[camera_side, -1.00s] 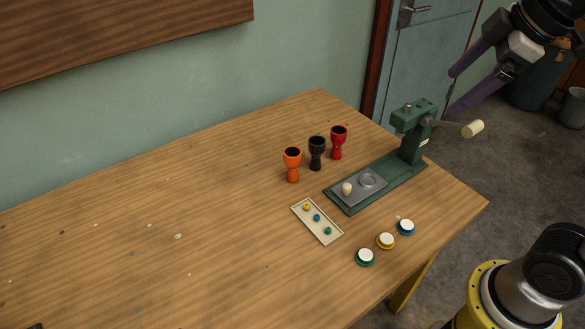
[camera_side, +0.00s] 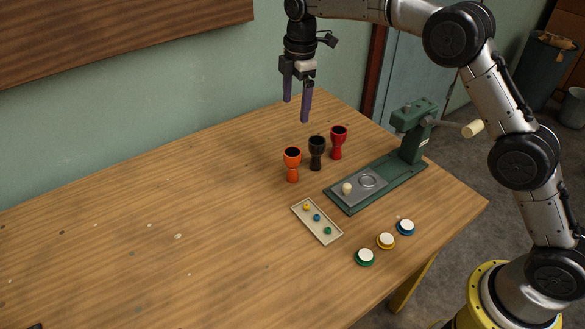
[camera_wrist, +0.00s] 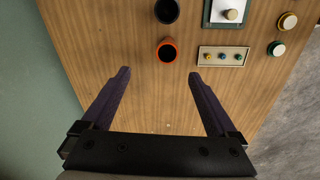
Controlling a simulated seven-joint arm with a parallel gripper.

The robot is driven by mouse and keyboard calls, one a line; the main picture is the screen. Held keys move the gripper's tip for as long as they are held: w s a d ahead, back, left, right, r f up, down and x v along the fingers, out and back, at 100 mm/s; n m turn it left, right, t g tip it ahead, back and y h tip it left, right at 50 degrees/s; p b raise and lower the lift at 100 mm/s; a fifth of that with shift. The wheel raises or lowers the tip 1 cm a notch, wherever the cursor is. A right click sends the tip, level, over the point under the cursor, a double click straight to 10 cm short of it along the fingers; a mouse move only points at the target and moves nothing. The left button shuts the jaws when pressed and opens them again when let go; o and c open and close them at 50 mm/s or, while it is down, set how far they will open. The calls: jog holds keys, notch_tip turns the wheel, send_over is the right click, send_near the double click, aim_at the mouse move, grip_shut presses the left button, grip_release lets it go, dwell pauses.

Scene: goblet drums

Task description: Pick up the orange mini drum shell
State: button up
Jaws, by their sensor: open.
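The orange mini drum shell (camera_side: 292,164) is a goblet shape standing upright on the wooden table, leftmost of three shells. In the wrist view the orange shell (camera_wrist: 166,50) shows from above as a round orange rim with a dark opening, ahead of my fingertips and between their lines. My gripper (camera_side: 296,110) is open and empty, pointing down above the table, higher than the shells. In the wrist view my gripper (camera_wrist: 159,73) shows its two purple fingers spread wide apart, with nothing between them.
A black shell (camera_side: 316,153) and a red shell (camera_side: 339,142) stand close to the right of the orange one. A green press (camera_side: 412,150) stands further right. A tray (camera_side: 299,208) with small coloured pieces and several round heads (camera_side: 386,241) lie nearer.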

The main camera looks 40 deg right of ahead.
jog(key=g, duration=0.1)
send_near(292, 164)
jog(key=f, duration=0.2)
jog(key=w+d+f, duration=0.1)
jog(key=f, duration=0.1)
jog(key=w+f, duration=0.1)
jog(key=shift+d+f, duration=0.2)
jog(key=shift+f, duration=0.2)
jog(key=shift+s+a+f, duration=0.1)
jog(key=shift+f, duration=3.1)
grip_shut()
